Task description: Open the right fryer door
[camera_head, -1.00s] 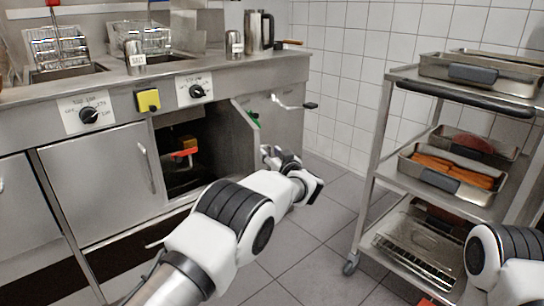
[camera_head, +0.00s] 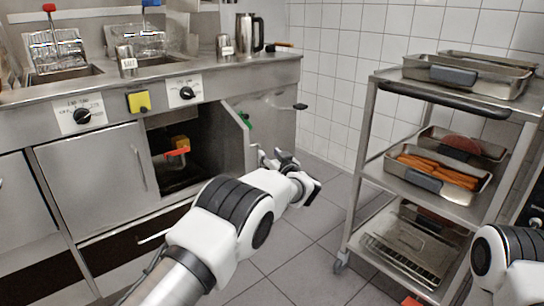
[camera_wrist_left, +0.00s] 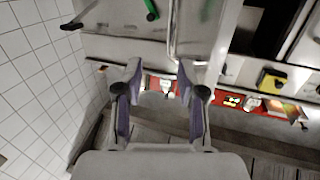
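The right fryer door (camera_head: 234,138) stands swung well out from the counter front, seen mostly from its inner side. The dark cabinet opening (camera_head: 170,172) beside it is exposed. In the left wrist view the door (camera_wrist_left: 222,28) appears nearly edge-on, with its bar handle (camera_wrist_left: 172,38) on its left side. My left gripper (camera_head: 284,158) is just right of the door's free edge, on the outer side. In the wrist view its two fingers (camera_wrist_left: 159,68) are spread with nothing gripped; the handle's end is just beyond them. My right gripper is out of view.
A red-handled valve (camera_head: 177,152) shows inside the cabinet. The left door (camera_head: 92,180) is closed. A black-tipped lever (camera_head: 300,106) and green handle (camera_head: 245,120) are behind the door. A trolley (camera_head: 362,135) with trays stands right; tiled floor lies between.

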